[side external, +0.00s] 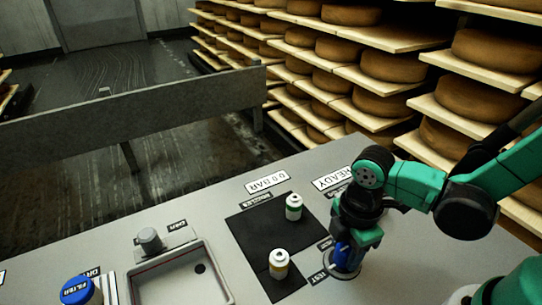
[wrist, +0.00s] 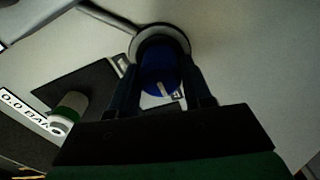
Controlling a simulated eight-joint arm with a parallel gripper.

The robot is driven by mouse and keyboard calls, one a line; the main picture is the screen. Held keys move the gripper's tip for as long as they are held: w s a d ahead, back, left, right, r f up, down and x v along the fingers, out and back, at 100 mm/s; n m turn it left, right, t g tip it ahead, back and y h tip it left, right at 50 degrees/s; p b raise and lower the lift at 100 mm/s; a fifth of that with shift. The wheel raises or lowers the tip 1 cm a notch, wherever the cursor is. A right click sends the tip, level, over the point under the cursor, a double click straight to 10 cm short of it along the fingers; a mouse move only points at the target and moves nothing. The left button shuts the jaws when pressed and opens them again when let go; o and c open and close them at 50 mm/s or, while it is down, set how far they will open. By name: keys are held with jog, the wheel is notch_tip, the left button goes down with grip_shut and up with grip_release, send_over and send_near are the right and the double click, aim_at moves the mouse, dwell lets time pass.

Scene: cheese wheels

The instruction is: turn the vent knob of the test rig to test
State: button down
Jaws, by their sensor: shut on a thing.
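The vent knob is blue and sits on a round pale base on the bench; it shows in the wrist view (wrist: 160,68) between my fingers, with a pale pointer mark on its near side. In the side view its blue body (side external: 342,256) is partly covered by my gripper (side external: 350,245). My gripper, also in the wrist view (wrist: 162,82), points down and is shut on the knob. A TEST label (side external: 318,278) lies left of the knob base in the side view; another small label above it is partly hidden. I cannot tell exactly which label the pointer faces.
READY (side external: 333,178) and 0.0 BAR (side external: 267,182) signs stand behind.

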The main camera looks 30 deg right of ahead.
aim_at(347, 246)
dwell(0.4)
jog(key=shift+c, duration=1.8)
grip_release()
jog(key=shift+r, duration=0.1)
jog(key=shift+r, duration=2.7)
jog(key=w+d+r+m+t, duration=0.4)
jog(key=d+r+m+t, duration=0.2)
jog(key=m, duration=0.9)
jog(key=shift+w+d+r+m+t, duration=0.2)
jog(key=shift+w+d+m+t, duration=0.3)
jog(key=shift+d, duration=0.55)
